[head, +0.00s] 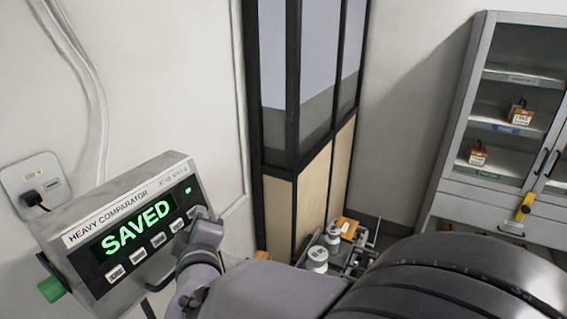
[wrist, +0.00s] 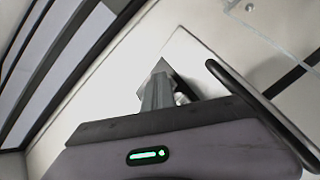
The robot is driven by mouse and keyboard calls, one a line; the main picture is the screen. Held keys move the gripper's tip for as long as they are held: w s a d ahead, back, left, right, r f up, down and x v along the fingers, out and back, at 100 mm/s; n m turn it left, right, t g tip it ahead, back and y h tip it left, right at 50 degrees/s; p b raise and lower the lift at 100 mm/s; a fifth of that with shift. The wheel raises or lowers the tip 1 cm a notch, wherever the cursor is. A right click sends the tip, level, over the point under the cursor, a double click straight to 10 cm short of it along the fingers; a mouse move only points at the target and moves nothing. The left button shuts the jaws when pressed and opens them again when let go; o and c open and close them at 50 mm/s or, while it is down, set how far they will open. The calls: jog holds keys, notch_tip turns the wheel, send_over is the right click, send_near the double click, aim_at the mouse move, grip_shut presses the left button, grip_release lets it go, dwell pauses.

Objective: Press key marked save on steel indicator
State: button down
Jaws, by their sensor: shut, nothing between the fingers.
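The steel indicator (head: 176,170), labelled HEAVY COMPARATOR, is on the left in the head view. Its screen (head: 138,228) reads SAVED in green letters. A row of small white keys (head: 138,255) runs below the screen; their markings are too small to read. My gripper (head: 201,213) is shut and empty at the right end of that row, and it hides part of the panel there. I cannot tell whether it touches a key. In the wrist view the shut fingers (wrist: 158,90) point at a pale surface.
A wall socket (head: 36,182) with a black plug is left of the indicator. A green knob (head: 51,289) sticks out at its side. A dark-framed partition (head: 281,150) stands behind. Weights (head: 317,258) stand low in the middle. A grey cabinet (head: 478,62) is at right.

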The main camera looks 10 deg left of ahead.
dwell(0.3)
jog(key=shift+s+d+r, duration=0.2)
jog(key=shift+d+r, duration=0.05)
jog(key=shift+d, duration=0.5)
jog(key=d, duration=0.1)
jog(key=s+d+r, duration=0.1)
jog(key=d, duration=0.2)
jog(key=shift+s+d+r, duration=0.15)
jog(key=shift+d, duration=0.1)
